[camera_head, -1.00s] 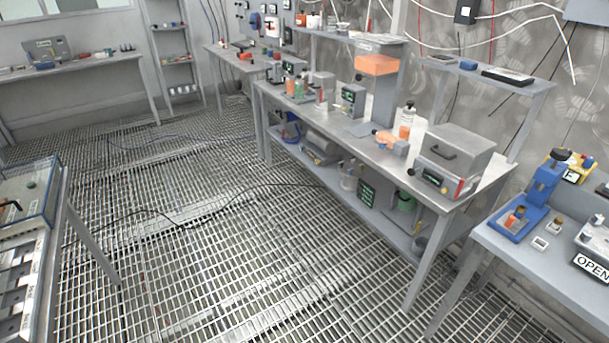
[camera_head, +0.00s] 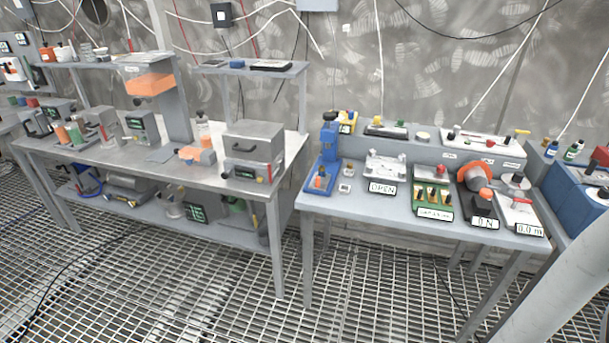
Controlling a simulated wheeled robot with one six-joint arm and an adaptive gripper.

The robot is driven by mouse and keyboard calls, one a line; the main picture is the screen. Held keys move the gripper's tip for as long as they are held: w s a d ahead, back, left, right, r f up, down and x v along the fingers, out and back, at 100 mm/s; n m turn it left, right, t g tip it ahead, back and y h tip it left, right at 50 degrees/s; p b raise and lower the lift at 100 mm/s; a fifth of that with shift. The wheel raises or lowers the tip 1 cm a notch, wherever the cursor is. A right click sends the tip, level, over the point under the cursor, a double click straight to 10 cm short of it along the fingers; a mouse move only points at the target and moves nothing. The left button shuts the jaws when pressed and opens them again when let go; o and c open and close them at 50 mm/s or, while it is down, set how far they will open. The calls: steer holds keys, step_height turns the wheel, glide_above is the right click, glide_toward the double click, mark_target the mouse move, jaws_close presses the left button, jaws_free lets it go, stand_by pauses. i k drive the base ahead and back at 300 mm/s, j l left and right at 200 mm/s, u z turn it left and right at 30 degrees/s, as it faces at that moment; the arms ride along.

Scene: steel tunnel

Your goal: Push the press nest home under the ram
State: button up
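A blue press (camera_head: 330,140) stands upright at the left end of the grey table (camera_head: 400,214). Its ram is too small to make out. On the press base, in front of the column, sits a small part with orange and grey on it (camera_head: 320,178). It may be the press nest, but I cannot tell how far under the ram it sits. A small pale block (camera_head: 346,187) lies just right of the press base. My gripper is not in view.
Right of the press stand a clear fixture marked OPEN (camera_head: 383,188), a green fixture (camera_head: 432,200), an orange-topped device (camera_head: 477,174) and a blue box (camera_head: 575,200). A longer bench (camera_head: 150,158) with a grey oven (camera_head: 252,150) stands left.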

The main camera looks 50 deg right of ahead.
mark_target(318, 183)
steer(key=i+l, duration=0.75)
